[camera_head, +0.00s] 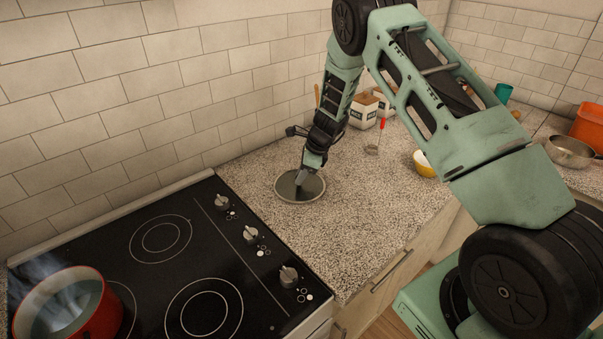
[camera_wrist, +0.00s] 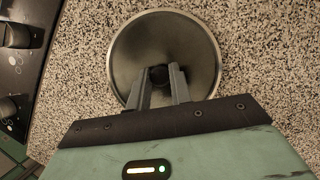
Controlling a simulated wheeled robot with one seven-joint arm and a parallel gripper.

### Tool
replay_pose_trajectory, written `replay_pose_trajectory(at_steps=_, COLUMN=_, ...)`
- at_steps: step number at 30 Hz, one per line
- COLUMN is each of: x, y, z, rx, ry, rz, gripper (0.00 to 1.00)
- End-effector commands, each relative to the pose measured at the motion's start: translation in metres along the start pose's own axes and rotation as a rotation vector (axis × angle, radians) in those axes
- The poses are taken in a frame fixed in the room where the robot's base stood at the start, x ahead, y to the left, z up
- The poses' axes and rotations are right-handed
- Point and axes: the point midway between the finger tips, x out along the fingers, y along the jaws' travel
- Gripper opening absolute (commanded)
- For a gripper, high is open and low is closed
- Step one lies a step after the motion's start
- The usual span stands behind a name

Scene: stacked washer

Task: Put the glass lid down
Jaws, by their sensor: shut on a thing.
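The glass lid (camera_head: 312,190) is round and dark with a pale metal rim. It is at the speckled counter (camera_head: 262,221), just right of the stove, and looks level; I cannot tell whether it touches the counter. My gripper (camera_head: 299,182) is above the lid's middle, pointing down. In the wrist view the lid (camera_wrist: 197,45) fills the upper middle, and my gripper (camera_wrist: 161,77) is shut on its dark knob (camera_wrist: 159,75). The fingers partly hide the near side of the lid.
A black stove (camera_head: 180,270) with knobs is on the left, with a red pot (camera_head: 92,305) at its front left. Counter right of the lid is clear.

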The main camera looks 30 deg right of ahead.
Motion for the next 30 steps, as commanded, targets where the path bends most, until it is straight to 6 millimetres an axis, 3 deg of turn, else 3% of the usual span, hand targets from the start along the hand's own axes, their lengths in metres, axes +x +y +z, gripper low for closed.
replay_pose_trajectory(at_steps=7, x=0.004, y=0.000, z=-0.002, rx=0.000, ry=0.000, rz=0.000, gripper=0.00)
replay_pose_trajectory(at_steps=8, x=0.003, y=0.000, z=-0.001, rx=0.000, ry=0.000, rz=0.000, gripper=0.29)
replay_pose_trajectory(at_steps=9, x=0.003, y=0.000, z=-0.001, rx=0.000, ry=0.000, rz=0.000, gripper=0.41)
replay_pose_trajectory(at_steps=10, x=0.003, y=0.000, z=-0.001, rx=0.000, ry=0.000, rz=0.000, gripper=0.43)
replay_pose_trajectory(at_steps=22, x=-0.006, y=-0.001, z=0.000, rx=0.000, ry=0.000, rz=-0.002, gripper=0.43)
replay_pose_trajectory(at_steps=30, x=-0.057, y=-0.001, z=0.000, rx=0.000, ry=-0.001, rz=-0.005, gripper=0.43)
